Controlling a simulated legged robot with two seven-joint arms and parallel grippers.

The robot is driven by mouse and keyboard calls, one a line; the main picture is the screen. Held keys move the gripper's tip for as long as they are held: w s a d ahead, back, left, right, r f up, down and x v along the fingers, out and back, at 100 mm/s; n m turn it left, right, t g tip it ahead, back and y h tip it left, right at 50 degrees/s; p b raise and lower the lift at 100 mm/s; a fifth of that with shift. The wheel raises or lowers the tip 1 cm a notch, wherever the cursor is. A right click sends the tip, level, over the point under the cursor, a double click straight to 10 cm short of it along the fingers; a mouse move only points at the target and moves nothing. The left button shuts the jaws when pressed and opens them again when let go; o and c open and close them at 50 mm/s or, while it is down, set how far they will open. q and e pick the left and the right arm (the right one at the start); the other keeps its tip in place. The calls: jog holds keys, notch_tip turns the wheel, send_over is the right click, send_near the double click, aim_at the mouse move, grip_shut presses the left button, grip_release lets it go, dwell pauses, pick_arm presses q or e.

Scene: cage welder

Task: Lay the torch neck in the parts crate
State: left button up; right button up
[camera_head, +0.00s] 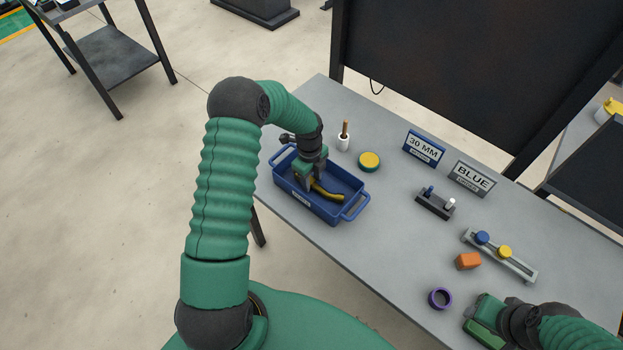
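The blue parts crate (298,200) with two end handles stands at the left end of the grey table. The torch neck (328,194), a curved yellow piece, is inside the crate, its right end near the crate's right end wall. My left gripper (311,183) reaches down into the crate over the neck's left end. Its fingertips are too small and covered to tell whether they are shut on the neck. My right gripper (482,322) is low at the table's front edge, at the lower right; its finger gap does not show clearly.
Behind the crate are a white cup with a brown stick (344,138) and a yellow disc (369,161). Rightward are a "30 MM" sign (424,148), a "BLUE" sign (472,179), a small dark holder (435,204), a slotted bar (512,263), an orange block (468,261) and a purple ring (440,298).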

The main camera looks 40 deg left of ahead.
pick_arm(q)
jog(key=shift+s+d+f, duration=0.15)
jog(key=shift+s+f, duration=0.25)
jog(key=shift+s, duration=0.05)
notch_tip(320, 180, up, 13)
jog(key=s+d+r+n+t, duration=0.2)
jog(key=s+d+r+n, duration=0.1)
jog(key=s+d+n, duration=1.1)
jog(key=n, duration=0.5)
jog(key=shift+s+r+y, duration=0.15)
jog(key=shift+r+y, duration=0.05)
jog(key=shift+y, duration=0.1)
jog(key=shift+s+d+r, duration=0.1)
jog(key=shift+d, duration=0.25)
jog(key=shift+a, duration=0.2)
